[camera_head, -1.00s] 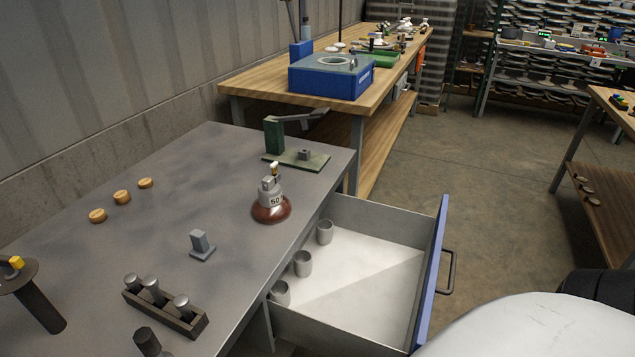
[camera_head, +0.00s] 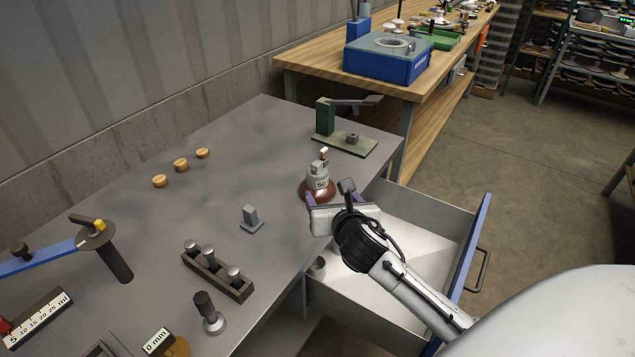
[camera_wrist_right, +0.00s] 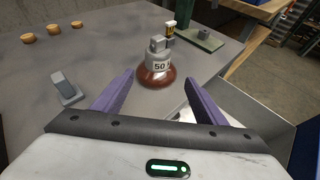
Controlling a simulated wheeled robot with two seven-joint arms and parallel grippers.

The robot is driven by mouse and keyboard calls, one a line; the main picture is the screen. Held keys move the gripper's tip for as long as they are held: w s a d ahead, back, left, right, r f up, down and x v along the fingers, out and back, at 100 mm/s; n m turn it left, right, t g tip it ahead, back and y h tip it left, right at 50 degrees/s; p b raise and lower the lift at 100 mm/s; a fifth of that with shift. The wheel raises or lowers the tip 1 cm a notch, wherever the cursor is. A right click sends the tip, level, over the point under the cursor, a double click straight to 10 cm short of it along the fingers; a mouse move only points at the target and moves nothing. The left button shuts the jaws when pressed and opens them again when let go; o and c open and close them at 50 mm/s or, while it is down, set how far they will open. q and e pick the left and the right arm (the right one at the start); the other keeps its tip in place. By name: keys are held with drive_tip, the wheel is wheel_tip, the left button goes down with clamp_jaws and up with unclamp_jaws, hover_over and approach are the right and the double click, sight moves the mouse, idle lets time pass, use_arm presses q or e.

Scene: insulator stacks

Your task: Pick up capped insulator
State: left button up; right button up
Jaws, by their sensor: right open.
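The capped insulator (camera_head: 318,182) has a brown disc-shaped base and a grey metal cap marked 50. It stands upright on the grey table near the open drawer, and it also shows in the right wrist view (camera_wrist_right: 157,70). My right gripper (camera_head: 327,198) comes in from the right, just in front of it. In the wrist view its two purple fingers (camera_wrist_right: 155,88) are spread apart, with the insulator beyond the tips and nothing between them. In the head view the gripper hides part of the insulator's base. My left gripper is not in view.
An open drawer (camera_head: 440,212) lies below my right arm. A green press-like fixture (camera_head: 345,140) stands behind the insulator. A small grey block (camera_head: 251,219), a dark rack with metal pegs (camera_head: 217,275) and wooden discs (camera_head: 181,165) are on the left. The table between is clear.

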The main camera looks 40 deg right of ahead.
sight(319, 182)
drive_tip(key=shift+w+d+r+n, duration=0.2)
drive_tip(key=shift+w+n, duration=0.1)
drive_tip(key=shift+w, duration=0.1)
drive_tip(key=x, duration=0.3)
drive_tip(key=shift+w+d+f, duration=0.1)
drive_tip(key=shift+w+f, duration=0.05)
drive_tip(key=shift+w, duration=0.15)
drive_tip(key=shift+a+b+x, duration=0.15)
drive_tip(key=shift+b+x, duration=0.1)
drive_tip(key=shift+x, duration=1.35)
drive_tip(key=shift+a+b+x, duration=0.15)
drive_tip(key=shift+b+x, duration=0.1)
drive_tip(key=shift+x, duration=1.3)
drive_tip(key=shift+f, duration=0.15)
clamp_jaws()
drive_tip(key=shift+w+r, duration=0.1)
drive_tip(key=shift+r, duration=0.15)
